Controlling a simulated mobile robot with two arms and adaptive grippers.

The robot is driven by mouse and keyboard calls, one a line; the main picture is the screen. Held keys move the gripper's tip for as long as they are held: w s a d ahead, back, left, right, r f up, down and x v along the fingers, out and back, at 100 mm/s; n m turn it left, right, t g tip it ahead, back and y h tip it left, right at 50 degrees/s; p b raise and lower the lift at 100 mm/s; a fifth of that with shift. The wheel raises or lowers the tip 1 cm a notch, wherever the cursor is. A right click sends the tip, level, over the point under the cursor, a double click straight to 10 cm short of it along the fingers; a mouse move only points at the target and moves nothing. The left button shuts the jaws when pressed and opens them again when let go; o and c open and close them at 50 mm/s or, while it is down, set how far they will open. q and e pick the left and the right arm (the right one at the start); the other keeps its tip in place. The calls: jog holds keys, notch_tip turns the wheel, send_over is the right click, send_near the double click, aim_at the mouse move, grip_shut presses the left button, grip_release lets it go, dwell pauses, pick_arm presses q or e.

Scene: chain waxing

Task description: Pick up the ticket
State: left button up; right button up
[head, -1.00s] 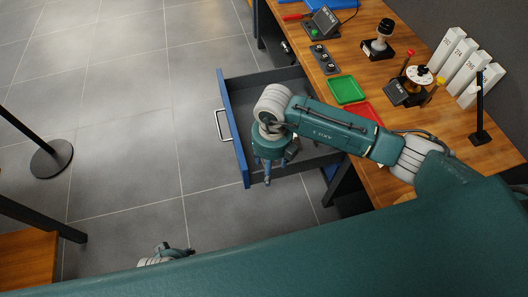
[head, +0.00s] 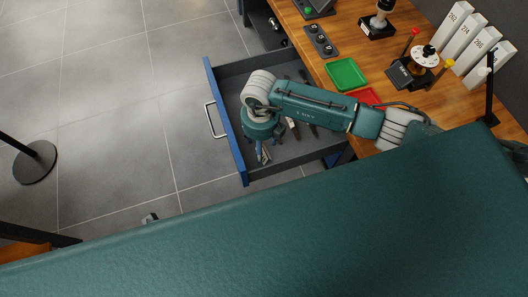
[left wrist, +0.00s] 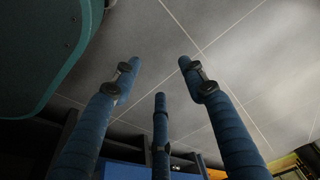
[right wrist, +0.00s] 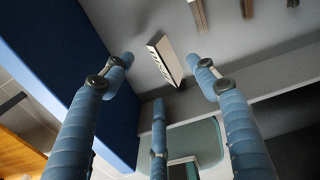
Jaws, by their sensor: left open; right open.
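A small white piece with dark printed marks (right wrist: 165,60), which looks like the ticket, lies in the open drawer (head: 228,120) in the right wrist view. In the head view I cannot make it out clearly; my right arm covers part of the drawer. My right gripper (head: 264,156) is over the drawer's front part, pointing down. My left gripper (left wrist: 160,80) is open and empty above the grey floor; only a bit shows in the head view.
Other narrow pieces (right wrist: 198,15) lie deeper in the drawer, whose blue front (head: 226,120) and side walls bound the space. The wooden bench (head: 400,110) holds a green tray (head: 346,74), a red tray (head: 366,96), a dial device and numbered white blocks. A post base (head: 34,163) stands left.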

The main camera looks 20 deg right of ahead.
aim_at(264, 152)
notch_tip(264, 152, down, 5)
jog(key=shift+s+d+r+b, duration=0.1)
jog(key=shift+r+b, duration=0.1)
jog(key=shift+b, duration=0.25)
pick_arm(q)
jog(key=r, duration=0.3)
jog(key=shift+w+r, duration=0.2)
jog(key=shift+r, duration=0.15)
pick_arm(e)
jog(key=shift+c, duration=0.5)
jog(key=c, duration=0.7)
jog(key=shift+r, duration=0.15)
